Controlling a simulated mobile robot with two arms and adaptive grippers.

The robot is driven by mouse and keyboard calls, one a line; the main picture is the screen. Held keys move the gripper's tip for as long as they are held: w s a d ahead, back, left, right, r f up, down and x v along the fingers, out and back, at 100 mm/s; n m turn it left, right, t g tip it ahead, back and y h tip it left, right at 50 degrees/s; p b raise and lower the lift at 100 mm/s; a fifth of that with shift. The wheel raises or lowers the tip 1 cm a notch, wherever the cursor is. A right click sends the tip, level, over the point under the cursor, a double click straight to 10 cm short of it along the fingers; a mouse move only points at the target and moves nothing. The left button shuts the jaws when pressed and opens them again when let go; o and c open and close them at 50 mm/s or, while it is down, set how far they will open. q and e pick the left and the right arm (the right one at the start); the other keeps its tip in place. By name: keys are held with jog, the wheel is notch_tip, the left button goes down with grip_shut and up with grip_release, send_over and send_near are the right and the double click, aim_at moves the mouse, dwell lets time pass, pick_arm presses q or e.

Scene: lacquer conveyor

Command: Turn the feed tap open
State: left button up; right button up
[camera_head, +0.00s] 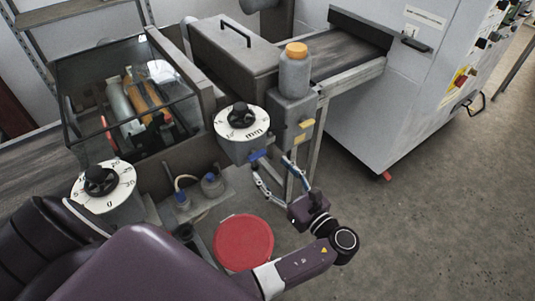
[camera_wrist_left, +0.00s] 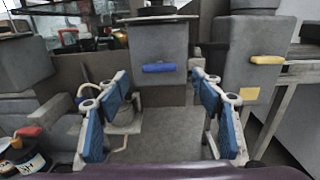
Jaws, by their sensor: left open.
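A blue tap lever (camera_head: 257,155) sits on the grey housing under the middle dial. In the left wrist view the blue lever (camera_wrist_left: 159,68) lies level on the front of a grey block. Yellow levers show on the housing to its right, one of them in the head view (camera_head: 305,123) and one in the wrist view (camera_wrist_left: 267,60). I see no label that tells which is the feed tap. My left gripper (camera_head: 272,162) is open and empty, its fingers (camera_wrist_left: 160,88) spread and pointing at the blue lever, which appears centred between them. My right gripper is out of view.
The dial (camera_head: 241,121) sits above the blue lever, and a grey bottle with an orange cap (camera_head: 296,50) stands on the right housing. A red round lid (camera_head: 243,242) lies below. Another dial (camera_head: 103,187) is at left. Floor is clear at right.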

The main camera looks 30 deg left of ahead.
aim_at(259, 157)
pick_arm(q)
jog(key=p+x, duration=0.1)
jog(key=x, duration=0.4)
jog(key=shift+a, duration=0.25)
jog(key=shift+w+a+p, duration=0.25)
jog(key=shift+a+p, duration=0.05)
jog(key=shift+a, duration=0.2)
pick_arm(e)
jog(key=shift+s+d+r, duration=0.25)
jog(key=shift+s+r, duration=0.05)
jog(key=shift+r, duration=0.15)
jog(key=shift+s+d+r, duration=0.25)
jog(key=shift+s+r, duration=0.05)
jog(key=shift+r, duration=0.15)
pick_arm(q)
jog(key=c, duration=1.2)
jog(key=shift+o, duration=0.2)
jog(key=shift+f, duration=0.1)
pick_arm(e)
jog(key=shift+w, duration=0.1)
